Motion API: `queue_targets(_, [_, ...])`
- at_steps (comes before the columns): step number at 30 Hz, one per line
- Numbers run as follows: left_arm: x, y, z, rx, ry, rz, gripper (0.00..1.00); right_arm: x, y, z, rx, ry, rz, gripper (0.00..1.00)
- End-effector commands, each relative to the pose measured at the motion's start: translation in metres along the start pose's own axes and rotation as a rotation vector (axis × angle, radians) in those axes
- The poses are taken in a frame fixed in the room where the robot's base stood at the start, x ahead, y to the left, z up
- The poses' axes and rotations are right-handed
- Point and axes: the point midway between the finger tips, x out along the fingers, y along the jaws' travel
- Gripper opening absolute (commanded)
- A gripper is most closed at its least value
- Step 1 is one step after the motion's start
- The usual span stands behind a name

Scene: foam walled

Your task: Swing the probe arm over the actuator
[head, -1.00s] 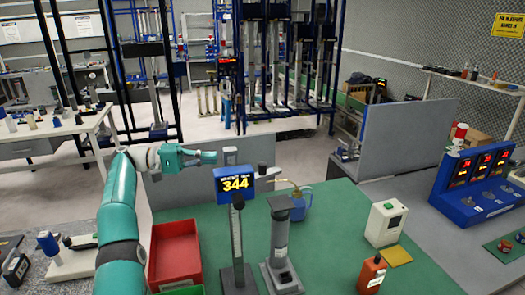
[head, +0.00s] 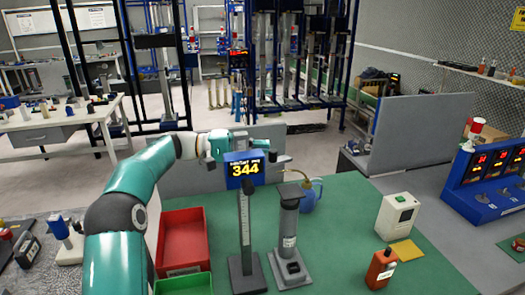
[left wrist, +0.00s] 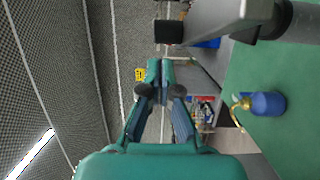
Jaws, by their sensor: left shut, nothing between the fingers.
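The height gauge stand (head: 246,235) is upright on the green mat, with a blue display (head: 244,169) reading 344. The probe arm, a grey bar with a dark end (head: 282,159), reaches right from behind the display. In the left wrist view the grey bar (left wrist: 215,22) crosses the top. The actuator, seemingly the grey cylinder with a dark top (head: 289,225), stands upright right of the gauge. My left gripper (head: 228,146) is behind and left of the display, its tips partly hidden. The left wrist view shows its fingers (left wrist: 160,72) shut and empty, apart from the bar. My right gripper is not seen.
A blue jug with a brass spout (head: 309,197) stands behind the cylinder. A red bin (head: 181,240) is left of the gauge. A white box (head: 397,217) and an orange bottle (head: 381,268) are to the right. Grey panels (head: 425,135) stand behind the mat.

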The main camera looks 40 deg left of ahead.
Motion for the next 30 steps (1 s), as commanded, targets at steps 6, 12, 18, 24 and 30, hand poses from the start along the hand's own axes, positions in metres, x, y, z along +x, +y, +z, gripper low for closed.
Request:
queue_targets(6, [0.003, 0.000, 0.010, -0.002, 0.000, 0.000, 0.00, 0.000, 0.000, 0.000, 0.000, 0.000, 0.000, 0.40])
queue_targets(12, [0.003, 0.000, 0.012, -0.001, 0.000, 0.000, 0.00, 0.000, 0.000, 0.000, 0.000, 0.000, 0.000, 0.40])
queue_targets(18, [0.003, -0.001, 0.012, -0.001, -0.001, 0.000, 0.00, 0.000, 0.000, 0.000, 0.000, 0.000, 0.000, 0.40])
queue_targets(24, [0.013, -0.005, 0.018, 0.000, -0.004, 0.001, 0.00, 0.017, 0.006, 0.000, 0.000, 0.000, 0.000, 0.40])
queue_targets(30, [0.022, -0.002, 0.025, -0.001, -0.003, 0.001, 0.00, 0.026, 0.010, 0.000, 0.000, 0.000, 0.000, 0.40])
